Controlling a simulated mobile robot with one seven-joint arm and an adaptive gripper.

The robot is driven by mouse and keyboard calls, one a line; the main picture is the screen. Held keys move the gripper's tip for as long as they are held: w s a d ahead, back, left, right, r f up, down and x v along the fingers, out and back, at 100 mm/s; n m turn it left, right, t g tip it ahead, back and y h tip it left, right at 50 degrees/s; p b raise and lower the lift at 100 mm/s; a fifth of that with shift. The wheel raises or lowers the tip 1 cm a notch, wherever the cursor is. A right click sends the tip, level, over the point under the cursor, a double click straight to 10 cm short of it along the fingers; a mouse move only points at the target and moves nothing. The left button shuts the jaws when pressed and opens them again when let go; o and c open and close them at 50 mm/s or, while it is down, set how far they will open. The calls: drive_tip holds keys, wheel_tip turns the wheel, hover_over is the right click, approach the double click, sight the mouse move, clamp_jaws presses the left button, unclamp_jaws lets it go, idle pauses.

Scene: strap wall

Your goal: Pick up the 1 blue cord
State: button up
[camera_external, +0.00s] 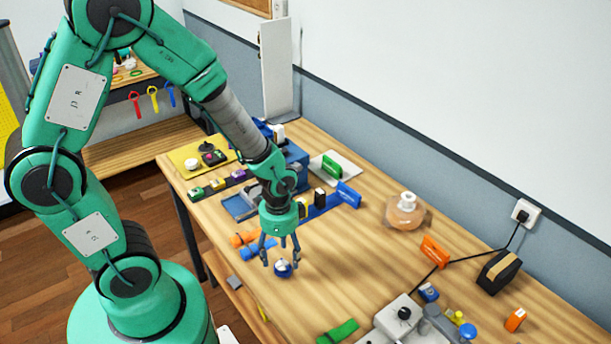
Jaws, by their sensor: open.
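My gripper (281,256) points down over the near part of the wooden table, with its fingers spread apart. A small round blue item with a white patch (283,269) sits on the table just below and between the fingertips. It looks like a coiled cord, but it is too small to be sure. I cannot tell whether a finger touches it. A blue bundle (258,250) lies just left of the gripper, partly hidden by a finger. An orange bundle (243,239) lies behind that one.
A long blue item (344,197) lies behind the gripper. A tape roll (405,211) and orange block (434,251) are to the right. A green item (338,332) and grey device (400,315) are in front. Hanging straps (153,98) show at the back left. The table's middle has free room.

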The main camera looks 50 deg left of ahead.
sight(282, 265)
drive_tip(key=shift+d+f+b, duration=0.1)
drive_tip(key=shift+f+b, duration=0.6)
drive_tip(key=shift+f, duration=1.85)
drive_tip(key=c, duration=1.3)
drive_tip(key=shift+o, duration=0.2)
drive_tip(key=shift+r, duration=0.75)
wheel_tip(282, 265, up, 2)
drive_tip(key=shift+r+p, duration=0.15)
drive_tip(key=shift+p, duration=0.5)
drive_tip(key=s+r+p, duration=0.1)
drive_tip(key=s+p, duration=0.1)
drive_tip(key=s, duration=1.4)
drive_tip(key=shift+a, duration=0.4)
drive_tip(key=shift+r, duration=0.1)
